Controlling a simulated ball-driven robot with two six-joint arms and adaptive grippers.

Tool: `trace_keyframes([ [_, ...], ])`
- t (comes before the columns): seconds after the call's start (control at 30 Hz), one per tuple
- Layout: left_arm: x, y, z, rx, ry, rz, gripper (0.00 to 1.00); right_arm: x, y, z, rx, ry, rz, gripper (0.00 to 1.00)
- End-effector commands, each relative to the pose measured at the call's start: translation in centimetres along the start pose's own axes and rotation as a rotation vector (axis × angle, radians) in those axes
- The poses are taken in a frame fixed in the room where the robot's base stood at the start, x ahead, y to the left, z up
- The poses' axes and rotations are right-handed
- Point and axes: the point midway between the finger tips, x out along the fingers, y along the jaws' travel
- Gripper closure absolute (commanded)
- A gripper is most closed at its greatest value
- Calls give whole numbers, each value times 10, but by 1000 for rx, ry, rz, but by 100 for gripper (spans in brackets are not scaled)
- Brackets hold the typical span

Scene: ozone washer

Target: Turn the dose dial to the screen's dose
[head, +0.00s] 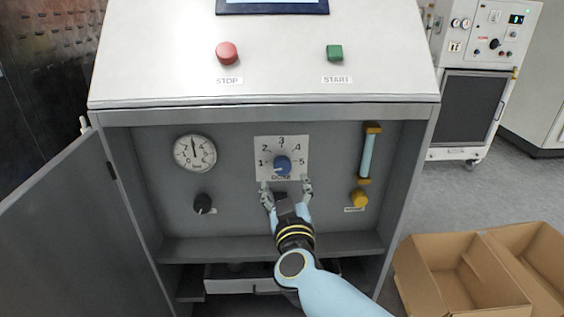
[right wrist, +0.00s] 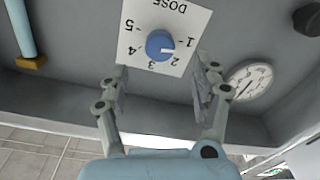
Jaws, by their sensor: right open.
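The dose dial (head: 283,166) is a blue knob on a white plate (head: 300,143) numbered 1 to 5, on the recessed panel. In the right wrist view the plate is upside down, and the white mark on the knob (right wrist: 160,44) points between 1 and 2, closer to 1. My right gripper (head: 287,187) is open and empty just below the dial, its fingers spread wider than the knob and apart from it. The screen (head: 272,8) shows only its lower edge, so its dose cannot be read. My left gripper is out of view.
A gauge (head: 195,153) and a black knob (head: 203,204) are left of the dial; a flow tube (head: 369,155) and yellow knob (head: 359,199) are right. Red stop (head: 227,53) and green start (head: 334,52) buttons are above. An open door (head: 85,230) stands left, cardboard boxes (head: 460,275) right.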

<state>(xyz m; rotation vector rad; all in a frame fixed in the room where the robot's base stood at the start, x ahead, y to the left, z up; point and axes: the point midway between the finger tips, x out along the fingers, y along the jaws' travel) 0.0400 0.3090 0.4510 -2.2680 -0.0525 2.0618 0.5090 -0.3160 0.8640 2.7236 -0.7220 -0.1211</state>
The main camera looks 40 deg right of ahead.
Motion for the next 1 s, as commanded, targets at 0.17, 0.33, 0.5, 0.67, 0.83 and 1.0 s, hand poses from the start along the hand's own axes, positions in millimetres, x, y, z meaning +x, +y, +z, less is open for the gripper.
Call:
trace_keyframes([
  [0.17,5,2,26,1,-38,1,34,38,0,1,-2,4,-1,35],
  [0.33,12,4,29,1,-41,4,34,68,-1,2,-2,2,-2,35],
  [0.5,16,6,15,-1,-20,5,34,86,-1,2,-1,1,-4,35],
  [0.67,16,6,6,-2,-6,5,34,90,-1,1,-1,0,-4,35],
  [0.83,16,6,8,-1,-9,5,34,90,-1,1,-1,0,-4,35],
  [1.0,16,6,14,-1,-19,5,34,90,-1,1,-1,1,-4,56],
])
